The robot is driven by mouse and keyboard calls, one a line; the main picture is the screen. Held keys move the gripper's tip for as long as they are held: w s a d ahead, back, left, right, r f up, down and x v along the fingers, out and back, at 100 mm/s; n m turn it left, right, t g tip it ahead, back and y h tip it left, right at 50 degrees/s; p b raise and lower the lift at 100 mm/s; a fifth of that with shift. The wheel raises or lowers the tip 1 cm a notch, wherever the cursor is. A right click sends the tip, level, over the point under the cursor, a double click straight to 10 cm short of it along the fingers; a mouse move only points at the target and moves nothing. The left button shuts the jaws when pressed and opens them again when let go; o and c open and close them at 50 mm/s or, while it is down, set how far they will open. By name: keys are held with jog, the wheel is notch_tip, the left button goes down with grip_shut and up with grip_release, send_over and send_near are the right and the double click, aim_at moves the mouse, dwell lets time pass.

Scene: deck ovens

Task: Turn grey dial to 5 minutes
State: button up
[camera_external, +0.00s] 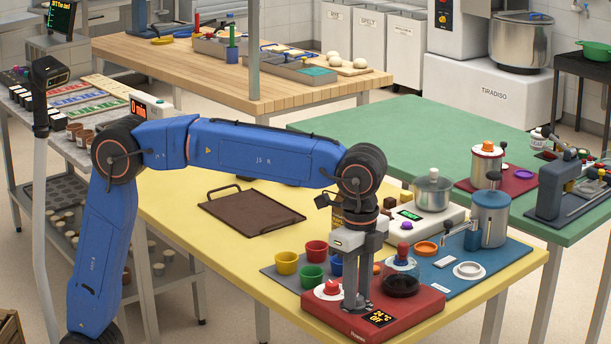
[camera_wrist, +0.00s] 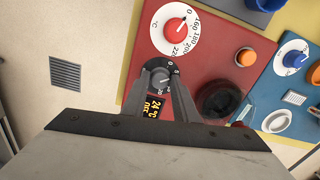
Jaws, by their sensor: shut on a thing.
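The grey dial (camera_wrist: 160,77) sits on the red hotplate unit (camera_wrist: 125,75) in the wrist view, beside the lit display (camera_wrist: 153,106). A small dark scale rings the dial; its pointer is too small to read. My gripper (camera_wrist: 161,86) has its two fingers on either side of the dial, shut on it. In the external view my gripper (camera_external: 357,303) points straight down onto the front of the red unit (camera_external: 415,310), hiding the dial. The display (camera_external: 380,318) there reads 24 °C and Off.
A red dial (camera_external: 331,287) on a white temperature scale is close to the left of my gripper. A dark glass vessel (camera_external: 404,282) stands close on the right. Several coloured cups, including a yellow cup (camera_external: 286,263), stand behind. The yellow table (camera_external: 180,205) is clear at left.

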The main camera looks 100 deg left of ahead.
aim_at(358, 297)
jog(key=o, duration=1.1)
jog(key=shift+c, duration=0.2)
notch_tip(358, 297, up, 17)
jog(key=shift+r, duration=0.15)
